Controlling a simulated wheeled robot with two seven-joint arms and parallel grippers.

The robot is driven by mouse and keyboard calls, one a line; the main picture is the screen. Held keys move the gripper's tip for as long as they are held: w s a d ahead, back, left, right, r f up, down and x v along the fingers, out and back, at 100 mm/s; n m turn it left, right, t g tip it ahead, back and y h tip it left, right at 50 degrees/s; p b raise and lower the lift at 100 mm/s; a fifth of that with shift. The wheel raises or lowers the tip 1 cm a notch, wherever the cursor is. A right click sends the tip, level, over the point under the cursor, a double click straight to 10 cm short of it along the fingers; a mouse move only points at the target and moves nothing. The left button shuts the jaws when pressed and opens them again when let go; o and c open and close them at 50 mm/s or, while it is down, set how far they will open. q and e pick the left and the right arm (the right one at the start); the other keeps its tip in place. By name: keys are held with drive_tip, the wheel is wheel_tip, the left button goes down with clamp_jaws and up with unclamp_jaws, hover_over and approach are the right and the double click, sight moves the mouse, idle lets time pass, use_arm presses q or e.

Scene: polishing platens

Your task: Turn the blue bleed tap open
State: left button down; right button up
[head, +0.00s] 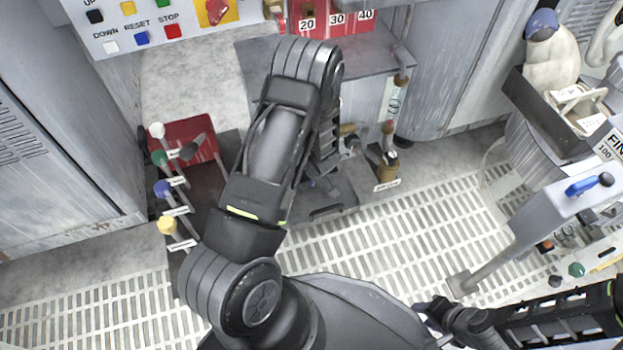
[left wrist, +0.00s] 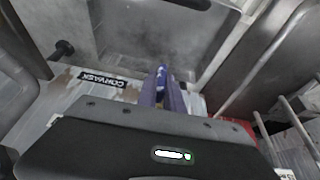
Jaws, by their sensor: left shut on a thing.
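In the left wrist view, a small blue piece (left wrist: 162,76), which looks like the tap's handle, stands upright between the fingers of my left gripper (left wrist: 163,92). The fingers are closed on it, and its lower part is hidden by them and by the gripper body. In the head view my left forearm covers the middle, and I cannot make out the left fingertips or the tap there. My right gripper (head: 436,315) is low at the right, over the floor grating and far from the blue piece. Its finger gap is not clear.
Levers with white, green, blue and yellow knobs (head: 166,225) stand left of my left arm. A button panel (head: 140,22) is above. At the right, a box with a blue handle (head: 580,187) stands on a post. The floor grating (head: 400,235) between is largely clear.

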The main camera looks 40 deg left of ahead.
use_arm(q)
drive_tip(key=shift+w+a+r, duration=0.1)
drive_tip(key=shift+w+a, duration=0.05)
drive_tip(key=c, duration=1.5)
unclamp_jaws()
drive_tip(key=p+v, duration=0.4)
drive_tip(key=v, duration=0.3)
drive_tip(key=shift+d+r, duration=0.25)
drive_tip(key=shift+r, duration=0.05)
